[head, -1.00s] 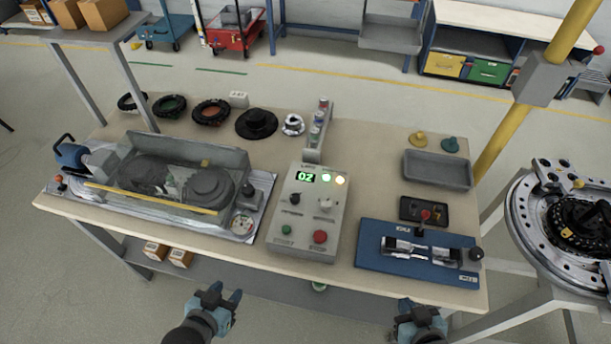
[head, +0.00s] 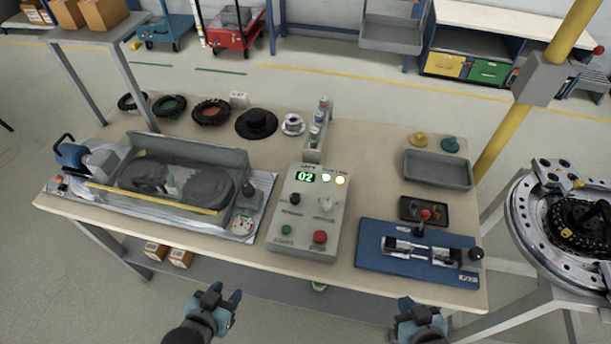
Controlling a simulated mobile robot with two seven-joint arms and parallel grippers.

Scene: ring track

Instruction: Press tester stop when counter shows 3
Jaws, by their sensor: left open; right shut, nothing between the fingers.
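The grey tester control box (head: 305,215) stands at the middle of the bench. Its green counter display (head: 306,177) reads 02, with a green and a yellow lamp lit beside it. A red button (head: 320,237) is at its lower right and a smaller green button (head: 286,230) at its lower left. The tester (head: 180,190), a clear-walled trough with dark round parts, stands to its left. My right gripper (head: 420,308) is shut and empty, in front of the bench at the right.
A blue fixture (head: 420,262) and a grey tray (head: 438,170) occupy the bench's right side. Several dark rings (head: 170,106) lie at the back left. A round metal machine (head: 565,220) stands at the far right.

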